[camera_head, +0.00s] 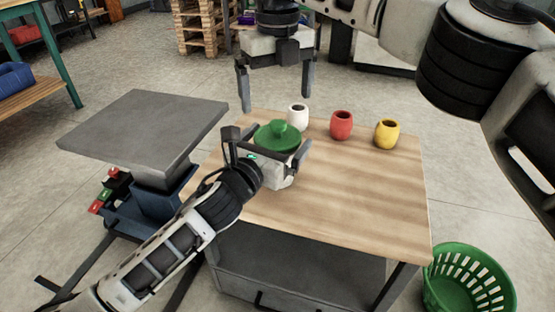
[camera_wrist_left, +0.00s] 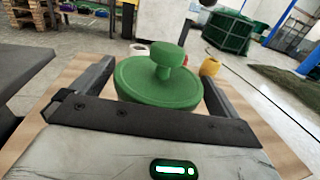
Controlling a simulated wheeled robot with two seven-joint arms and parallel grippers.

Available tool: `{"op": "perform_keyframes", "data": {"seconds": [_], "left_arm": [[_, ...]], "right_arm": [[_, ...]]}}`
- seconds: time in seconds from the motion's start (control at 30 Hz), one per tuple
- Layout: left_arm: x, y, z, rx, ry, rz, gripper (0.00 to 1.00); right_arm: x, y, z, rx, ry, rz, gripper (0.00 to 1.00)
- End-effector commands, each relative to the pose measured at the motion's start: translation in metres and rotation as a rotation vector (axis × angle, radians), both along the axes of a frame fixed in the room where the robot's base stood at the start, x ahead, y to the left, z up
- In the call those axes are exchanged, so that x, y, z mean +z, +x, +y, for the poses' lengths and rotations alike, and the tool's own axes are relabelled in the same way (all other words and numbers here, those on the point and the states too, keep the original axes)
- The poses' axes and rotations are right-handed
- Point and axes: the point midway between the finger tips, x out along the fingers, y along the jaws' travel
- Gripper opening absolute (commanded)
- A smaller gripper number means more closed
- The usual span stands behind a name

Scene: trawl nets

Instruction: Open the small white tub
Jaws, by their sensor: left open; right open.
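A round green lid with a knob (camera_head: 277,136) is at the table's back left; what it sits on is hidden by my left gripper. My left gripper (camera_head: 268,145) is open, its fingers on either side of the lid. In the left wrist view the lid (camera_wrist_left: 158,82) shows between the open fingers (camera_wrist_left: 157,72), with no clear contact. A small white pot (camera_head: 298,118) with a dark top stands just behind the lid. I cannot tell whether it or the lidded vessel is the white tub. My right gripper (camera_head: 276,104) is open and empty, pointing down near the table's back edge.
A red pot (camera_head: 341,126) and a yellow pot (camera_head: 387,135) stand right of the white one on the wooden table (camera_head: 350,200). The table's front and right are clear. A grey platform (camera_head: 145,125) stands left; a green basket (camera_head: 468,282) is on the floor at right.

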Motion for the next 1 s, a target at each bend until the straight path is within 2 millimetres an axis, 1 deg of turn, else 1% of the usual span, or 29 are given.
{"op": "perform_keyframes", "data": {"seconds": [0.1, 0.13, 0.17, 0.2, 0.27, 0.3, 0.33, 0.43, 0.6, 0.7, 0.77, 0.87, 0.97, 1.0], "left_arm": [[0.0, 0.0, 0.0, 0.0, 0.0, 0.0, 1.0], [0.0, 0.0, 0.0, 0.0, 0.0, 0.0, 0.97], [0.0, 0.0, 0.0, 0.0, 0.0, 0.0, 0.89], [0.0, 0.0, 0.0, 0.0, 0.0, 0.0, 0.78], [0.0, 0.0, 0.0, 0.001, 0.0, 0.0, 0.61], [0.0, 0.0, 0.0, 0.0, 0.0, 0.0, 0.5], [0.0, 0.0, 0.0, 0.0, 0.0, 0.0, 0.46], [0.0, 0.0, 0.0, 0.0, 0.0, 0.0, 0.46], [0.0, 0.0, 0.0, 0.001, 0.0, 0.0, 0.46], [0.0, 0.0, 0.0, 0.001, 0.0, 0.0, 0.46], [0.0, 0.0, 0.0, 0.001, 0.0, 0.0, 0.46], [0.0, 0.0, 0.0, 0.001, 0.0, 0.0, 0.46], [0.0, 0.0, 0.0, 0.001, 0.0, 0.0, 0.46], [0.0, 0.0, 0.0, 0.001, 0.0, 0.0, 0.46]], "right_arm": [[0.0, 0.0, 0.0, 0.0, 0.0, 0.0, 1.0], [0.0, 0.0, 0.0, 0.0, 0.0, 0.0, 1.0], [0.0, 0.0, 0.0, 0.0, 0.0, 0.0, 1.0], [0.0, 0.0, 0.0, 0.0, 0.0, 0.0, 1.0], [0.0, 0.0, 0.0, 0.0, 0.0, 0.0, 1.0], [0.0, 0.0, 0.0, 0.0, 0.0, 0.0, 1.0], [0.0, 0.0, 0.0, 0.0, 0.0, 0.0, 1.0], [0.006, 0.001, 0.001, 0.0, 0.001, -0.005, 1.0], [0.035, 0.001, 0.002, 0.0, 0.005, -0.009, 1.0], [0.043, 0.0, 0.001, 0.0, 0.001, -0.003, 1.0], [0.042, 0.0, 0.0, 0.001, 0.001, 0.0, 1.0], [0.033, 0.0, -0.001, 0.002, -0.001, 0.002, 1.0], [0.018, 0.0, -0.001, 0.003, 0.0, 0.004, 1.0], [0.01, 0.0, -0.001, 0.002, 0.0, 0.003, 1.0]]}}
